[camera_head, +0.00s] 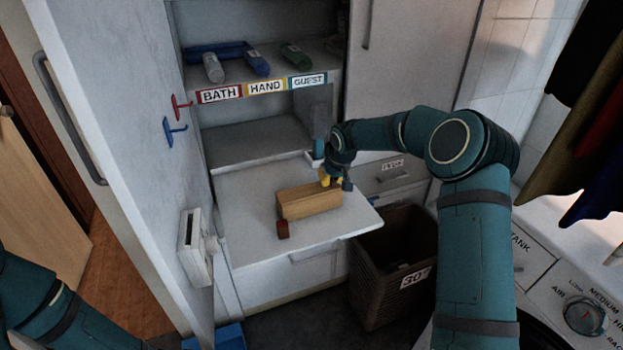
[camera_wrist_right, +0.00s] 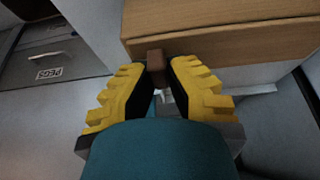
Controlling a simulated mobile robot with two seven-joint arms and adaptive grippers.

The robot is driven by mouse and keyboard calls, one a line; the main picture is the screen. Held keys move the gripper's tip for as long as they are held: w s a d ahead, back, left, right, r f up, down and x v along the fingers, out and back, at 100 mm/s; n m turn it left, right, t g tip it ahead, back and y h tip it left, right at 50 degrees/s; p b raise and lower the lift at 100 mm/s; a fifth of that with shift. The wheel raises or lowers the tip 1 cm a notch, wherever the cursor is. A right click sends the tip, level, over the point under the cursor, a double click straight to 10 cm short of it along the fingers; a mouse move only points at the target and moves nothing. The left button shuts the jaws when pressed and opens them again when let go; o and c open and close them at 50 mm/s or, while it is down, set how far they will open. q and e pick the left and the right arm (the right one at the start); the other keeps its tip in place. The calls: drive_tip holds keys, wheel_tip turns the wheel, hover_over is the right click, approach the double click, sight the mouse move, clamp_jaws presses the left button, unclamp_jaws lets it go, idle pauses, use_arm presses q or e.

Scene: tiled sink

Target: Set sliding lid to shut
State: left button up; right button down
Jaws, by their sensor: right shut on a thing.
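A long light-wood box (camera_head: 308,206) lies on the white pull-out shelf (camera_head: 250,187), and its wooden top shows in the wrist view (camera_wrist_right: 235,38). My right gripper (camera_head: 326,178) is at the box's far right end. In the wrist view its yellow fingers (camera_wrist_right: 157,72) are shut on a small brown tab (camera_wrist_right: 156,62) at the near edge of the wooden top. I cannot tell how far the lid is slid along the box. My left arm enters at the lower left of the head view, with its gripper out of frame.
A small red-brown block (camera_head: 283,229) sits by the box's left front corner. Labelled cubbies (camera_head: 248,90) with bottles stand behind. A brown basket (camera_head: 390,275) is below right, a "PEGS" drawer (camera_wrist_right: 55,55) beside the shelf, and an open door (camera_head: 125,130) on the left.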

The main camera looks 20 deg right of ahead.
drive_tip(key=shift+d+f, duration=0.15)
drive_tip(key=shift+d, duration=0.25)
drive_tip(key=c, duration=0.9)
unclamp_jaws()
drive_tip(key=shift+d, duration=0.1)
drive_tip(key=shift+c, duration=0.2)
drive_tip(key=shift+s+r, duration=0.1)
drive_tip(key=shift+r, duration=0.4)
drive_tip(key=v, duration=1.1)
